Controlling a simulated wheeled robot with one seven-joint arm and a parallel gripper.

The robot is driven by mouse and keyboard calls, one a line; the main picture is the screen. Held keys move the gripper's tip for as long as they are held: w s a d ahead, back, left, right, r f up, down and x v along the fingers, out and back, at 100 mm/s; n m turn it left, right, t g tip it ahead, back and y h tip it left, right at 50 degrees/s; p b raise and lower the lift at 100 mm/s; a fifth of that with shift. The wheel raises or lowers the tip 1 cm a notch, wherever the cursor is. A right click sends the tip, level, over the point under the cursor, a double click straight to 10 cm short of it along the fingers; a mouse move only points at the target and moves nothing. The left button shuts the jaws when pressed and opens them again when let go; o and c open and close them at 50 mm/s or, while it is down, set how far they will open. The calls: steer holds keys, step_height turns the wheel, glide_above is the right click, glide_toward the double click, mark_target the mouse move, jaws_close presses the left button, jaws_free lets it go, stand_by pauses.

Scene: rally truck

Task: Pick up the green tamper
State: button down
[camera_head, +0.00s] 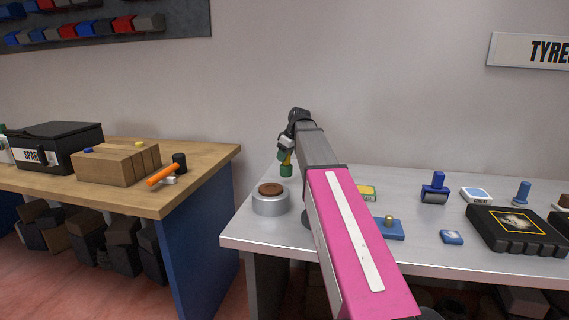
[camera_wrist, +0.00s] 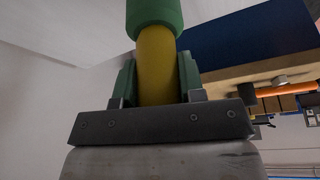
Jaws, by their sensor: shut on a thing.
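The green tamper (camera_head: 286,170) hangs from my gripper (camera_head: 287,150) in the head view, above the left end of the grey table and over the round metal tin. It has a green end and a yellow shaft. In the wrist view the green end (camera_wrist: 155,15) is at the top, and the yellow shaft (camera_wrist: 156,70) stands between the two fingers of my gripper (camera_wrist: 157,78). My gripper is shut on the yellow shaft. The tamper is clear of the table. The part of the shaft behind the gripper's dark bar is hidden.
A round metal tin (camera_head: 270,205) with a brown top stands at the grey table's left end. A blue block with a brass knob (camera_head: 389,226), a blue stamp-like tool (camera_head: 435,188) and a black case (camera_head: 516,230) are further right. A wooden table (camera_head: 215,163) stands left across a gap.

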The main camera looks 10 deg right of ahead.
steer(key=s+a+r, duration=0.7)
steer(key=a, duration=0.1)
steer(key=shift+s+a+r, duration=0.15)
steer(key=shift+s+a, duration=0.2)
steer(key=shift+a, duration=0.05)
steer(key=c, duration=1.5)
jaws_free()
jaws_close()
